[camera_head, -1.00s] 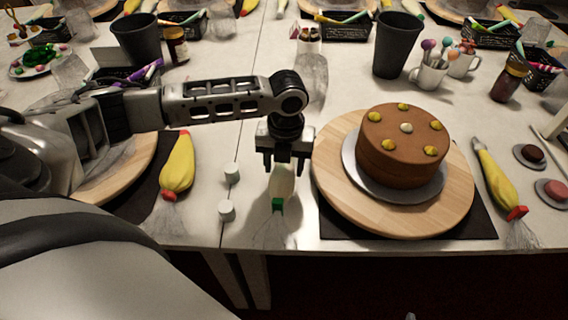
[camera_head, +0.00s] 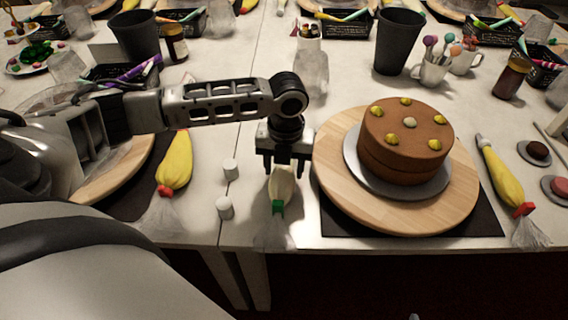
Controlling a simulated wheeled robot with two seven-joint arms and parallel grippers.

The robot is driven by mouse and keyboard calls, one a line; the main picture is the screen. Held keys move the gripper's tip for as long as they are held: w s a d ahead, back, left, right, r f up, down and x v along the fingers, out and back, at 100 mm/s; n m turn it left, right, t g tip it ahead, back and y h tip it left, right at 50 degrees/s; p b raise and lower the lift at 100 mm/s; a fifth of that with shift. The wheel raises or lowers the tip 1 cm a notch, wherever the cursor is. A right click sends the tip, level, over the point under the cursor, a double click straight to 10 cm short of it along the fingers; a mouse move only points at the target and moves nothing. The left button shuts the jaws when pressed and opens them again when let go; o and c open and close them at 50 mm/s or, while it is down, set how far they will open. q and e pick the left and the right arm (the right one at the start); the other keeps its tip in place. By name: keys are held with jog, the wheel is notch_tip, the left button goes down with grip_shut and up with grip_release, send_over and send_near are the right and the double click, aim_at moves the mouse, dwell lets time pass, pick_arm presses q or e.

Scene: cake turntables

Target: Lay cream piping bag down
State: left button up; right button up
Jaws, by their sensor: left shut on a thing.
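The cream piping bag (camera_head: 281,186) is pale with a green tie (camera_head: 278,207) and a clear, ruffled end toward the table's front edge. My left gripper (camera_head: 286,170) points down over the bag and is shut on it. The bag is low, at the table top left of the cake; whether it touches the table I cannot tell. The bag's far end is hidden under the gripper.
A brown cake (camera_head: 405,140) with yellow dots stands on a wooden turntable (camera_head: 335,190) close to the right. Two white cylinders (camera_head: 225,207) and a yellow bag (camera_head: 174,165) lie left. Another yellow bag (camera_head: 503,180) lies right. A dark cup (camera_head: 398,42) stands behind.

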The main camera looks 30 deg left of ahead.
pick_arm(q)
jog(key=shift+f, duration=0.1)
jog(key=o, duration=0.7)
jog(key=shift+o, duration=0.2)
